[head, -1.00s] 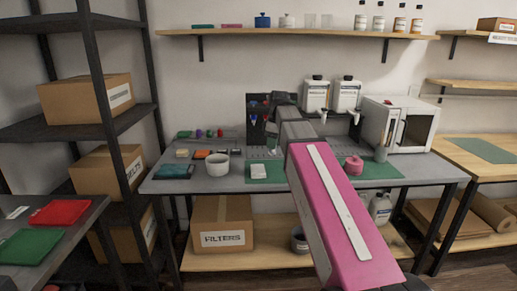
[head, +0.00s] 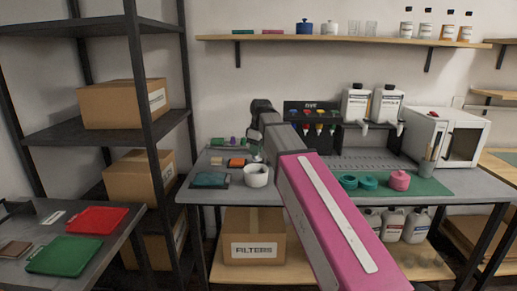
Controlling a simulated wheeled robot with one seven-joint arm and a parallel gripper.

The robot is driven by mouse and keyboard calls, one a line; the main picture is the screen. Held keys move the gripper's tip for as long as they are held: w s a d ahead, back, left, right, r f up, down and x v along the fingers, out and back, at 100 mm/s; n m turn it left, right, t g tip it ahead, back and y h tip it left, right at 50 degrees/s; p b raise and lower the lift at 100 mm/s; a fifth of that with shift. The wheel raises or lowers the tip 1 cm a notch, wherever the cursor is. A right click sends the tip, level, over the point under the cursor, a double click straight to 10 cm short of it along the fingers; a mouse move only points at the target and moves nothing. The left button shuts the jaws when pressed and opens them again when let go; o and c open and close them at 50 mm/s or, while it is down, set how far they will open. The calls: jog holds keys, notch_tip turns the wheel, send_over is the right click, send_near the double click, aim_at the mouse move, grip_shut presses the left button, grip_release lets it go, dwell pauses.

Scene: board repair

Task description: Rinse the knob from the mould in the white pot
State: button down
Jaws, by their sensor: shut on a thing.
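The white pot (head: 257,178) stands upright on the grey workbench, left of my pink arm. My gripper (head: 258,158) points down at the pot, at or just above its rim. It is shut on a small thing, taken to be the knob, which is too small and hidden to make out. I cannot tell whether it is inside the pot. Two teal round pieces (head: 348,182), which look like an opened mould, lie on the green mat (head: 430,187). A pink round mould (head: 400,180) stands right of them.
A dark teal tray (head: 209,180) and small coloured blocks (head: 236,163) lie left of the pot. A dye rack (head: 312,115), white jugs (head: 386,105) and a white oven (head: 444,135) stand behind. My arm hides the bench's middle.

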jog(key=shift+f, duration=4.45)
jog(key=shift+r, duration=4.45)
jog(key=shift+r, duration=2)
